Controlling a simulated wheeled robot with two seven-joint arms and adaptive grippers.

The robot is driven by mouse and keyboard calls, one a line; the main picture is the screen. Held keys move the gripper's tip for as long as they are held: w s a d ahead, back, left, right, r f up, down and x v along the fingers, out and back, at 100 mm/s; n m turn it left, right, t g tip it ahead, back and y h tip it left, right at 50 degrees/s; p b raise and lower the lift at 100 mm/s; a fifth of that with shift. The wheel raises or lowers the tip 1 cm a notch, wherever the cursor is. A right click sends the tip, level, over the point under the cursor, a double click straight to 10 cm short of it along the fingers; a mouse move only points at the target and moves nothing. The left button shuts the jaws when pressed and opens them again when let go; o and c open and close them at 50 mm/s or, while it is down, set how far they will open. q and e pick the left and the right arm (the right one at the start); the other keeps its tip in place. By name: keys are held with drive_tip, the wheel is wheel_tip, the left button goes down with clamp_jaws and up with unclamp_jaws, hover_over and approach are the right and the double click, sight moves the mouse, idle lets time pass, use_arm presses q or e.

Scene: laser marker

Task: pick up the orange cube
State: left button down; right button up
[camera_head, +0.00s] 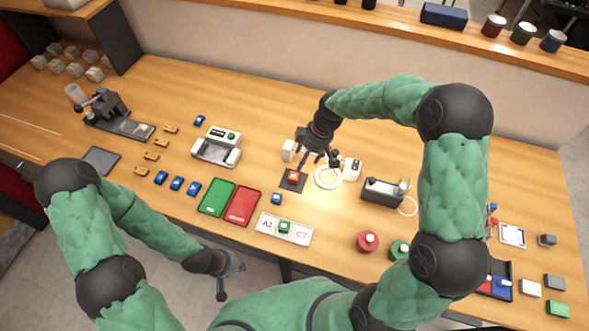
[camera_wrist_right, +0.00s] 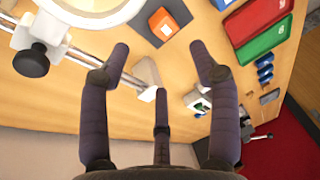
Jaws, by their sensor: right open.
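The orange cube (camera_head: 293,177) sits on a small dark square pad (camera_head: 300,186) near the middle of the table. It also shows near the top of the right wrist view (camera_wrist_right: 163,24), with its pad around it. My right gripper (camera_head: 318,159) is above the table, just behind and to the right of the cube in the head view. In the wrist view its three fingers (camera_wrist_right: 160,62) are spread and empty, and the cube lies beyond their tips. My left gripper (camera_head: 231,280) hangs in front of the table's near edge, its fingers apart and empty.
A white ring lamp (camera_head: 328,177) stands close to the right of the cube. A small blue block (camera_head: 277,199) lies in front of it. Green (camera_head: 216,197) and red (camera_head: 242,206) trays lie to the left. A labelled white plate (camera_head: 271,226) is near the front edge.

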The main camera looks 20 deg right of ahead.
sight(294, 175)
drive_tip(key=x, duration=0.4)
drive_tip(key=shift+s, duration=0.15)
drive_tip(key=shift+a+f, duration=0.15)
drive_tip(key=shift+f, duration=0.35)
drive_tip(key=shift+a+f+b, duration=0.25)
drive_tip(key=shift+f+b, duration=0.1)
drive_tip(key=shift+f, duration=0.05)
drive_tip(key=x, duration=0.4)
drive_tip(key=shift+w+a+b, duration=0.25)
drive_tip(key=shift+b, duration=0.05)
drive_tip(key=c, duration=1)
drive_tip(key=shift+o, duration=0.2)
